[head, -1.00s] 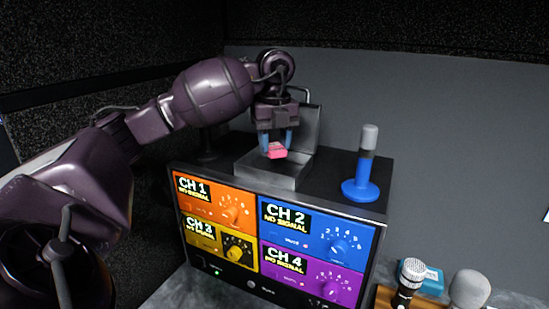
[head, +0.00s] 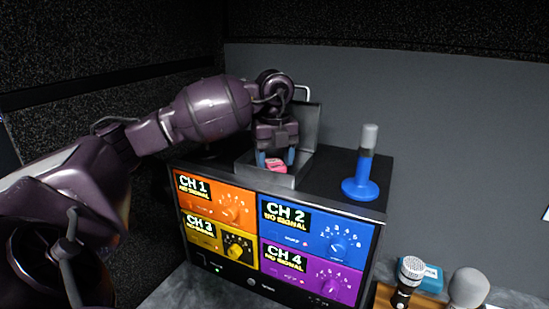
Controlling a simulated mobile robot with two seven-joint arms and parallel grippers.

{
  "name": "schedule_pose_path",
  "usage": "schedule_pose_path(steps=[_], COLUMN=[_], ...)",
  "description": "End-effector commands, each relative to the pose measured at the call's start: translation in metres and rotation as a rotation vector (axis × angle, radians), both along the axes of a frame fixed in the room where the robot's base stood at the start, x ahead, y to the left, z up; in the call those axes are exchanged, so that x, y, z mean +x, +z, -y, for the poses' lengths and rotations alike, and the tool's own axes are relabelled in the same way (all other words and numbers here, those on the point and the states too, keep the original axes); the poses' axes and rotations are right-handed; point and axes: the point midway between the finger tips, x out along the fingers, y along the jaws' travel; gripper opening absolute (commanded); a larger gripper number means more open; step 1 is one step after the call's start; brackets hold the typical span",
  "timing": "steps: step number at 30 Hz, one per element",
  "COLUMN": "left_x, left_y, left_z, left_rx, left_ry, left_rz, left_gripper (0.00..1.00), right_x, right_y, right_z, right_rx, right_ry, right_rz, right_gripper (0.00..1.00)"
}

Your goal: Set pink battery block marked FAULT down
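The pink battery block (head: 276,166) is low inside an open grey metal box (head: 282,181) on top of the monitor unit. Part of it is hidden behind the box's front wall, and its FAULT mark is too small to read. My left gripper (head: 277,158) points straight down into the box, its two blue fingers on either side of the block. The fingers look spread a little wider than the block, so the gripper seems open around it. My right gripper is not in view.
The box's raised lid (head: 308,125) stands behind my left gripper. A blue stand with a grey top (head: 362,175) is to the right on the unit. The coloured channel panel (head: 270,235) faces front. Microphones (head: 410,275) and a teal box (head: 430,275) sit lower right.

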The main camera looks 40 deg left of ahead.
Motion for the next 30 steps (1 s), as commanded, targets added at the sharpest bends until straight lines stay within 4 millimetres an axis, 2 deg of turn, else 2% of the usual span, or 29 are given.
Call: schedule_pose_path(steps=[10, 14, 22, 30], left_x=[0.0, 0.001, 0.0, 0.0], left_y=[0.001, 0.01, 0.057, 0.103], left_z=[0.0, 0.0, 0.0, 0.0], left_rx=[0.0, 0.0, 0.0, 0.0], left_ry=[0.0, 0.0, 0.0, 0.0], left_rz=[0.0, 0.004, 0.006, 0.004], left_gripper=[0.67, 0.67, 0.67, 0.67], right_x=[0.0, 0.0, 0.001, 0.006], right_y=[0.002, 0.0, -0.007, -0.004], right_z=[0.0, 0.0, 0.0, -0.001], right_rx=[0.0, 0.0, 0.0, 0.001], right_ry=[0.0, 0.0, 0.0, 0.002], right_rz=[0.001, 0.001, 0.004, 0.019], right_gripper=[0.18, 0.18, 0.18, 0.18])
